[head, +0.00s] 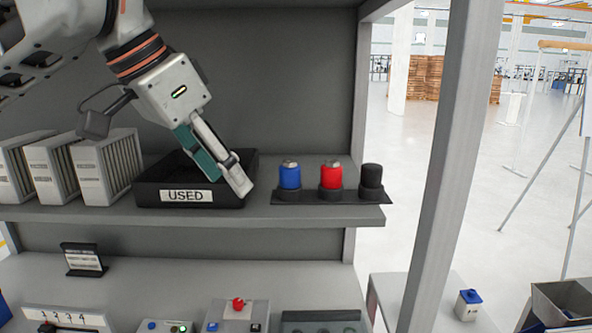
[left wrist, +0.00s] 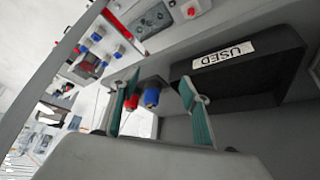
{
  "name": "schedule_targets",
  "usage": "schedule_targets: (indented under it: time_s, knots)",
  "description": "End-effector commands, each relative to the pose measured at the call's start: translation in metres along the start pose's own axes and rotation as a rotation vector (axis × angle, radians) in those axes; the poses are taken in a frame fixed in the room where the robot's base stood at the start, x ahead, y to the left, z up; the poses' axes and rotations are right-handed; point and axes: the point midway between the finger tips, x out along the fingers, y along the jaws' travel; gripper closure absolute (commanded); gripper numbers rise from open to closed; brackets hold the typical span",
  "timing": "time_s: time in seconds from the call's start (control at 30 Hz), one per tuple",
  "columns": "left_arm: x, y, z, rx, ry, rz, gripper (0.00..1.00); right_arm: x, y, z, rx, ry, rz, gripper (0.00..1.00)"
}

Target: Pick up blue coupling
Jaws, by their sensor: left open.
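The blue coupling (head: 290,178) stands upright in a black holder on the shelf, left of a red coupling (head: 331,177) and a black one (head: 371,178). My left gripper (head: 232,180) is in front of the right part of the black USED bin, left of the blue coupling and apart from it. It is open and empty. In the left wrist view the blue coupling (left wrist: 152,95) shows between the two fingers (left wrist: 157,88), beyond their tips, with the red coupling (left wrist: 133,100) beside it. My right gripper is out of view.
A grey upright post (head: 447,150) rises to the right. Below, a worktop holds several boxes with buttons (head: 237,316).

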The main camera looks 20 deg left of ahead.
Motion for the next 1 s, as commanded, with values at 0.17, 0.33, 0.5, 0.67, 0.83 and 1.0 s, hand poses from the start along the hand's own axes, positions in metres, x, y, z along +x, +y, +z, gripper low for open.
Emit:
schedule_targets:
  time_s: [0.17, 0.33, 0.5, 0.67, 0.83, 1.0]
  knots:
    - [0.017, 0.001, -0.027, 0.002, -0.005, 0.003, 0.54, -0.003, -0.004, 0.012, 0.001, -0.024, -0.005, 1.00]
    - [0.032, 0.001, -0.054, 0.001, -0.004, 0.002, 0.54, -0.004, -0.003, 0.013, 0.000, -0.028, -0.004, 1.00]
    - [0.041, 0.001, -0.070, 0.000, -0.003, 0.002, 0.54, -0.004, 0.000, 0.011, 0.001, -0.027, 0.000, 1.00]
    - [0.045, 0.001, -0.077, 0.001, -0.003, 0.001, 0.54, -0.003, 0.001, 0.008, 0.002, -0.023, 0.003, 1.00]
    - [0.058, 0.001, -0.098, 0.001, -0.004, 0.003, 0.54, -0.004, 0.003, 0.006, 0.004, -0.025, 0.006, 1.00]
    - [0.081, 0.001, -0.098, 0.000, -0.004, 0.003, 0.54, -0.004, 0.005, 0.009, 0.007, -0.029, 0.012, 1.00]
